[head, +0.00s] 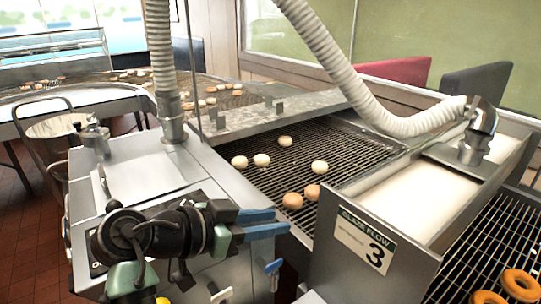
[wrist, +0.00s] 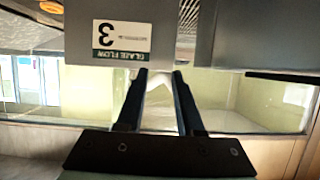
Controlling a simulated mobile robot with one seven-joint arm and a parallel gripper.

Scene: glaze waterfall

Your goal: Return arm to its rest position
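My gripper (head: 274,222) is in front of the glazing machine, at the lower middle of the head view. Its two blue fingers point right, with a gap between them. In the wrist view my gripper (wrist: 159,75) shows two dark fingers held apart with nothing between them. My arm reaches in from the lower left of the head view, bent beside the metal cabinet (head: 235,180). The fingers are near the panel with the "Glaze Flow 3" label (head: 364,241). That label (wrist: 122,38) appears upside down in the wrist view. I see no contact with the panel.
A wire conveyor (head: 330,150) carries pale and brown donuts. Ribbed white hoses (head: 345,75) hang over the machine. A blue-handled valve (head: 272,267) sits below my gripper. Glazed donuts (head: 519,284) lie at the lower right. A steel pot (head: 58,128) stands at left; red floor (head: 25,235) shows there.

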